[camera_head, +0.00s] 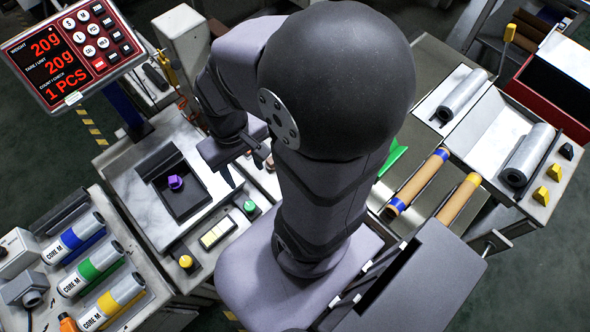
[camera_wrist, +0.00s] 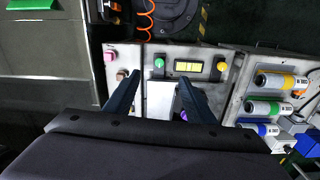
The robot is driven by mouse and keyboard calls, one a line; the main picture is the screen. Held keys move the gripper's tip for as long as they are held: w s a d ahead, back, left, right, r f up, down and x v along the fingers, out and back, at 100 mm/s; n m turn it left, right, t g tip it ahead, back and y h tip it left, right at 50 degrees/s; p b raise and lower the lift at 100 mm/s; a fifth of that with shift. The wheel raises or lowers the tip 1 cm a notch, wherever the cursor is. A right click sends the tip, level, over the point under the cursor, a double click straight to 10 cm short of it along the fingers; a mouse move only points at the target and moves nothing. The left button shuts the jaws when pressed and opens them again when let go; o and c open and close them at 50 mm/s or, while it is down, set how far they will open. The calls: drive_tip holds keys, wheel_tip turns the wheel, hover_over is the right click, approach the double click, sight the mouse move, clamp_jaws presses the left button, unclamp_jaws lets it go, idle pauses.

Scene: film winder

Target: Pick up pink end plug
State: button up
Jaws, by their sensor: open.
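The pink end plug (camera_wrist: 109,56) is a small pink piece on the pale bench at the upper left of the wrist view. My arm seems to hide it in the head view. My gripper (camera_wrist: 160,80) is open and empty, with both dark fingers pointing toward the bench. The plug lies outside the jaws, beyond the left finger and apart from it. In the head view my gripper (camera_head: 243,167) hangs above the bench, right of a purple plug (camera_head: 175,182) in a dark recessed tray.
A brown knob (camera_wrist: 122,74) sits close to the pink plug. A green button (camera_wrist: 159,63), a yellow-lit panel (camera_wrist: 188,66) and a yellow button (camera_wrist: 222,66) line the bench. A scale display (camera_head: 70,50) stands at upper left.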

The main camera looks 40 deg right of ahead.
drive_tip(key=s+d+f+m+b, duration=0.1)
drive_tip(key=d+f+m+b, duration=0.1)
drive_tip(key=d+f+b, duration=0.5)
drive_tip(key=s+d+f+m+g+y+b, duration=0.1)
drive_tip(key=d+f+m+b, duration=0.3)
drive_tip(key=f, duration=0.6)
drive_tip(key=s+d+f+b, duration=0.1)
drive_tip(key=d+f+b, duration=0.3)
drive_tip(key=f+b, duration=0.35)
drive_tip(key=w+d+n, duration=0.1)
drive_tip(key=w+d+n+p, duration=0.1)
drive_tip(key=w, duration=0.1)
drive_tip(key=w+d+r+n+t+p, duration=0.1)
drive_tip(key=w+d, duration=0.1)
drive_tip(key=shift+r+h, duration=0.1)
drive_tip(key=shift+h, duration=0.3)
drive_tip(key=shift+w+d+n, duration=0.2)
drive_tip(key=shift+n, duration=1.4)
drive_tip(key=shift+w+a+f+b, duration=0.1)
drive_tip(key=shift+f+b, duration=0.2)
drive_tip(key=shift+f, duration=1.55)
drive_tip(key=shift+w+a+f+b, duration=0.1)
drive_tip(key=shift+f+b, duration=0.2)
drive_tip(key=shift+f, duration=1.55)
drive_tip(key=c, duration=0.9)
